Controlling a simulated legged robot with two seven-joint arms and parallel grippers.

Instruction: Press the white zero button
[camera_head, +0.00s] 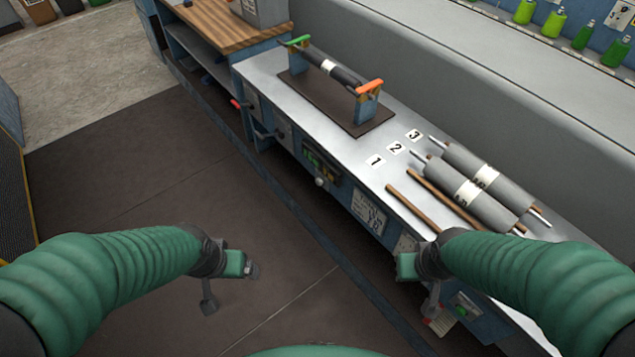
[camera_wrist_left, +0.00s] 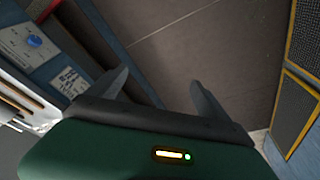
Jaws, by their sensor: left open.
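A small round white button (camera_head: 320,182) sits on the blue front panel of the long workbench, just below a small display (camera_head: 318,165) with green digits. Any marking on the button is too small to read. My left gripper (camera_head: 230,287) is low over the floor, in front of the bench and well apart from the button. In the left wrist view, its two fingers (camera_wrist_left: 162,92) are spread with nothing between them. My right gripper (camera_head: 420,287) is close to the bench front, below and right of the button; its finger opening is not clear.
The metal bench top (camera_head: 345,150) bears a roller on a stand (camera_head: 335,72), grey rollers (camera_head: 480,190), brown rods (camera_head: 412,210) and number labels. A red handle (camera_head: 240,104) sticks out at the left. The dark floor mat (camera_head: 150,190) before the bench is clear.

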